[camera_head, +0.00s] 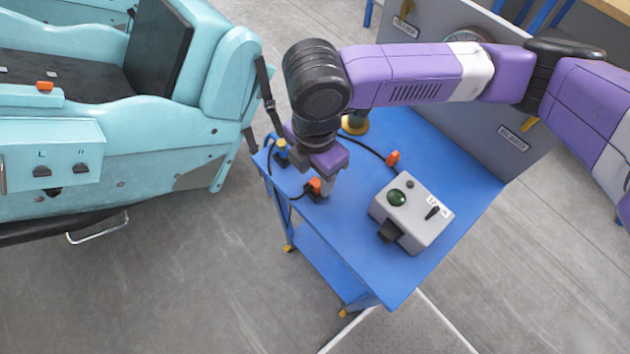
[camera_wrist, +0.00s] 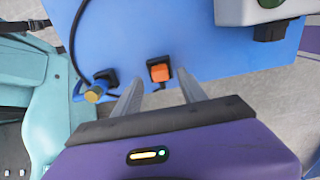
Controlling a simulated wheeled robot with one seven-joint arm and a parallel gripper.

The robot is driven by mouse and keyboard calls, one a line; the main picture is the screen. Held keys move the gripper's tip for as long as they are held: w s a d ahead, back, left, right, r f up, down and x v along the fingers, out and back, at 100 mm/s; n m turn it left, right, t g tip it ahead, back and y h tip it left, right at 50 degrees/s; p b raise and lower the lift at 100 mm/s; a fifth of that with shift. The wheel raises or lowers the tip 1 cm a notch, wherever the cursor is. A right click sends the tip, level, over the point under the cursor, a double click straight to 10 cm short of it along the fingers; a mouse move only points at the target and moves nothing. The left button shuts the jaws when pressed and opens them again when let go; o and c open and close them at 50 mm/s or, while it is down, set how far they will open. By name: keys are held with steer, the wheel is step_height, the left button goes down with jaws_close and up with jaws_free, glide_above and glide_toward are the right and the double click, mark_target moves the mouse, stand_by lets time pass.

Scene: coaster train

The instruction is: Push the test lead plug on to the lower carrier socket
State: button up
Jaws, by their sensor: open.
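An orange plug-like piece with a black base (camera_head: 315,185) stands on the blue cart top, by my gripper (camera_head: 325,184). In the wrist view this orange piece (camera_wrist: 159,73) lies just beyond and between the open fingertips (camera_wrist: 160,82); no grip on it shows. A yellow-ended black connector (camera_wrist: 97,93) with a dark cable lies left of it and also shows in the head view (camera_head: 282,147). I cannot tell for certain which is the test lead plug. The teal train car carries a panel (camera_head: 60,145) with black fittings; I cannot tell which is the lower carrier socket.
A grey control box (camera_head: 405,215) with a green button stands on the blue cart (camera_head: 370,275). Another orange piece (camera_head: 392,157) sits on a black cable behind it. A grey upright board (camera_head: 480,90) borders the cart's far side. Floor lies open between cart and car.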

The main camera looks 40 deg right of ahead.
steer(key=shift+f, duration=1)
jaws_close()
steer(key=shift+r, duration=0.15)
